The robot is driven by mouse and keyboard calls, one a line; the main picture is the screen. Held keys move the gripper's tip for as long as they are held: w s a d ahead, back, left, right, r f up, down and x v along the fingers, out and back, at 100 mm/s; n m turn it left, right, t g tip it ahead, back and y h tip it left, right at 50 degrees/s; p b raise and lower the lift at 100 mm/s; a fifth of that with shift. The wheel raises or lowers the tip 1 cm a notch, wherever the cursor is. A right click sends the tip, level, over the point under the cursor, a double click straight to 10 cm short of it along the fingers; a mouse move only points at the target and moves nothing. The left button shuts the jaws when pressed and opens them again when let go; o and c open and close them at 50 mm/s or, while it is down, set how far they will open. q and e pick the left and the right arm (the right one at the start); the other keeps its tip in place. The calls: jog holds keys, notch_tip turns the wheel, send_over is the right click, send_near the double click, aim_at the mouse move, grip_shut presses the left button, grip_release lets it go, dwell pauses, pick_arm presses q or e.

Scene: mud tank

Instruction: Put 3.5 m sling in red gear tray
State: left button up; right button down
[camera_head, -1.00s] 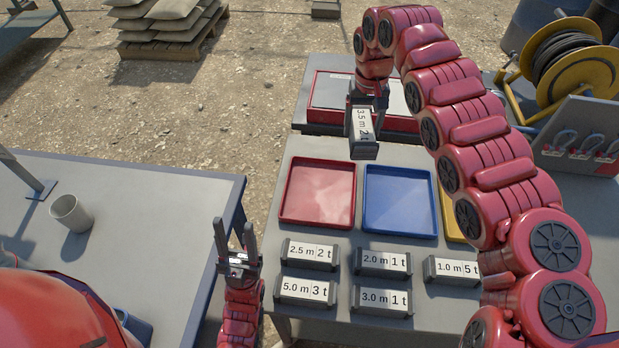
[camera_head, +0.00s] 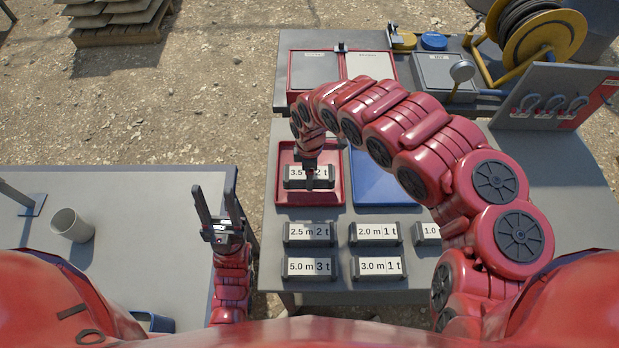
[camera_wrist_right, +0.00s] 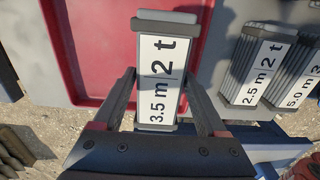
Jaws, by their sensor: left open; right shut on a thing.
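The 3.5 m sling (camera_head: 297,177) is a grey block with a white label reading 3.5 m 2 t. My right gripper (camera_head: 309,170) is shut on it, over the red gear tray (camera_head: 283,196). In the right wrist view the sling (camera_wrist_right: 160,75) sits between the two fingers of the right gripper (camera_wrist_right: 158,105), with the red tray (camera_wrist_right: 90,50) behind it. Whether the sling touches the tray floor I cannot tell. My left gripper (camera_head: 218,208) is open and empty, pointing up near the left table's right edge.
A blue tray (camera_head: 380,185) is right of the red one, partly behind my right arm. Sling blocks labelled 2.5 m (camera_head: 307,234), 2.0 m (camera_head: 375,234), 5.0 m (camera_head: 307,268) and 3.0 m (camera_head: 378,268) stand in front. A cup (camera_head: 72,225) stands on the left table.

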jog(key=shift+f, duration=0.55)
notch_tip(320, 180, down, 3)
jog(key=shift+w+f, duration=0.1)
jog(key=shift+f, duration=0.15)
jog(key=shift+f, duration=0.1)
grip_release()
